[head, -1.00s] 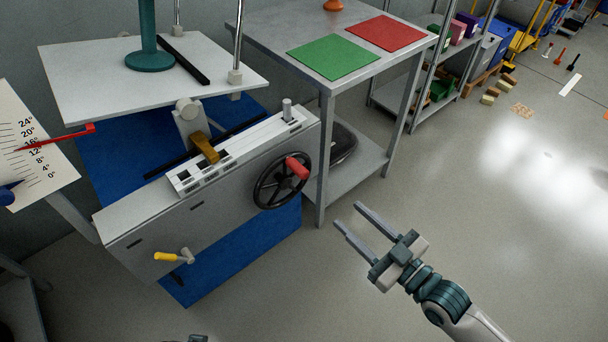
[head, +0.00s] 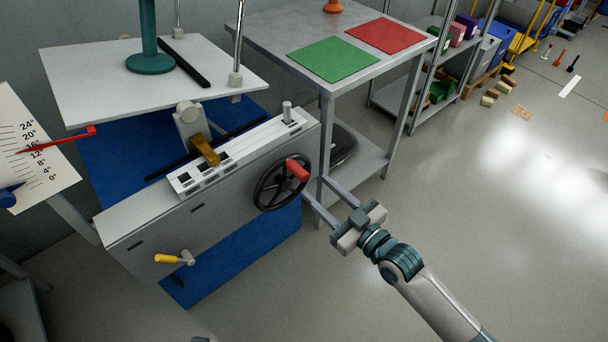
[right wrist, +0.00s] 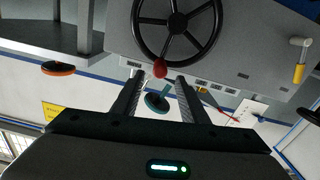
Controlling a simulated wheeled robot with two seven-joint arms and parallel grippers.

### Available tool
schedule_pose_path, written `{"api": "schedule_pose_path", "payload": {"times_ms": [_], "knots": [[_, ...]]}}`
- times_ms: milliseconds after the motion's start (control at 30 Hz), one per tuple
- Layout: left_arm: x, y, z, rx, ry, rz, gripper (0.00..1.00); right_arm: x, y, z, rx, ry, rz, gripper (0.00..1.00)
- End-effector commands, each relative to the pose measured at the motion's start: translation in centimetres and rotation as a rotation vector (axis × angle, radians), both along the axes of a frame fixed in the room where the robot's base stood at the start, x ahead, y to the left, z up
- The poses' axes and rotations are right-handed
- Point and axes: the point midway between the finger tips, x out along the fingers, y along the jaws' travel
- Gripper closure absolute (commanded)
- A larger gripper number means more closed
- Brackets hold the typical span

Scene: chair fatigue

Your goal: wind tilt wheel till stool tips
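The black tilt wheel (head: 262,196) with its red knob (head: 297,170) is on the right end of the grey machine's front. My right gripper (head: 313,185) is open, with its fingertips close to the wheel's right side. In the right wrist view the knob (right wrist: 159,68) shows between the open fingertips (right wrist: 160,76), with no clear grip on it; the wheel (right wrist: 178,22) is just beyond. The teal stool base and post (head: 150,61) stand upright on the white plate (head: 90,75); the stool's top is out of frame. My left gripper is not seen.
A scale (head: 40,165) with a red pointer (head: 65,138) reads between 12° and 16°. A yellow-handled crank (head: 166,258) sits low on the machine. A grey table (head: 270,35) with green and red mats stands behind the wheel.

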Motion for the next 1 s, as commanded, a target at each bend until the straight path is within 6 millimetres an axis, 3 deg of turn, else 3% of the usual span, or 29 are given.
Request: {"api": "schedule_pose_path", "payload": {"times_ms": [333,833,1000], "knots": [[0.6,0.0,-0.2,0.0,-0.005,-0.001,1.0,4.3,3.1,0.0,0.0,0.0,0.0,0.6],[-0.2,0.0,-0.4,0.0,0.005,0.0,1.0,5.2,3.8,0.0,-0.001,0.001,0.0,0.6],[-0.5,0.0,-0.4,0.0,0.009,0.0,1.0,5.2,3.8,0.0,-0.001,0.001,0.0,1.0]]}}
